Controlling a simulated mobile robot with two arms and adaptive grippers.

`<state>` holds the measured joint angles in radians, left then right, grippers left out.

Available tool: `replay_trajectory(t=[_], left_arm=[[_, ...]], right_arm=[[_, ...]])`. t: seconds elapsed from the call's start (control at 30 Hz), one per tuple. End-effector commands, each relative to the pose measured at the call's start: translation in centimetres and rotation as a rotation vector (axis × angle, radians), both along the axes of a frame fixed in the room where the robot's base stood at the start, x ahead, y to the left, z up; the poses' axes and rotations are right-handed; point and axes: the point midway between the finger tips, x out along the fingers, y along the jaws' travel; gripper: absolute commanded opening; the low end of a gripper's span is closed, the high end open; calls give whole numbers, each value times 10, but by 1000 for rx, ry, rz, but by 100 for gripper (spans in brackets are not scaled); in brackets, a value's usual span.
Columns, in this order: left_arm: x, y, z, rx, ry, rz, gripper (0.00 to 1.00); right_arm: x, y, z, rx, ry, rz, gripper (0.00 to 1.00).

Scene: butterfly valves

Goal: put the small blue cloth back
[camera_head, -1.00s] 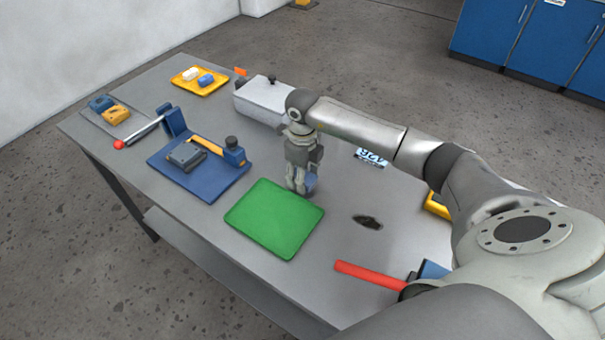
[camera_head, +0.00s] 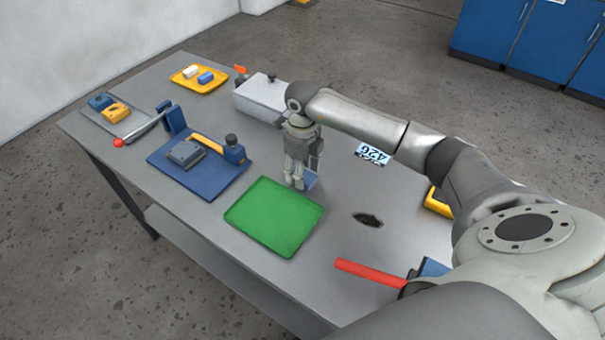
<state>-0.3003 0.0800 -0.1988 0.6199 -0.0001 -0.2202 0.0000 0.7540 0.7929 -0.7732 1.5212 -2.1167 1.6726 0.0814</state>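A small blue piece (camera_head: 311,180), which may be the blue cloth, shows at the right side of my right gripper's fingertips, just beyond the green tray. It is partly hidden by the fingers. My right gripper (camera_head: 295,184) points down there, its fingers close together. I cannot tell whether they are shut on the blue piece or beside it. The green tray (camera_head: 274,216) looks empty. Another small blue item (camera_head: 206,77) lies beside a white one (camera_head: 190,72) in the yellow tray (camera_head: 184,85) at the far left. My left gripper is not in view.
A blue fixture board (camera_head: 217,184) with a yellow lever stands left of the green tray. A grey box (camera_head: 262,99) sits behind my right gripper. A red handle (camera_head: 369,274) and a dark hole or patch (camera_head: 367,219) are to the right. A panel with digits (camera_head: 373,154) shows below my arm.

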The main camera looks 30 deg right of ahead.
Motion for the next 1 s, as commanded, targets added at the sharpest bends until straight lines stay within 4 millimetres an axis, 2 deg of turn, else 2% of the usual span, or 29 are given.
replay_trajectory(t=[0.3, 0.5, 0.7, 1.0], left_arm=[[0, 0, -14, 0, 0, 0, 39], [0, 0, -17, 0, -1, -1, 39], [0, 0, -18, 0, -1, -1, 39], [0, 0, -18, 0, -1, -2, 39]], right_arm=[[1, 0, 69, 0, -7, 0, 53], [1, 0, 96, -2, -4, 0, 53], [0, 0, 103, -1, 0, -1, 53], [0, 0, 103, -1, 0, -1, 53]])
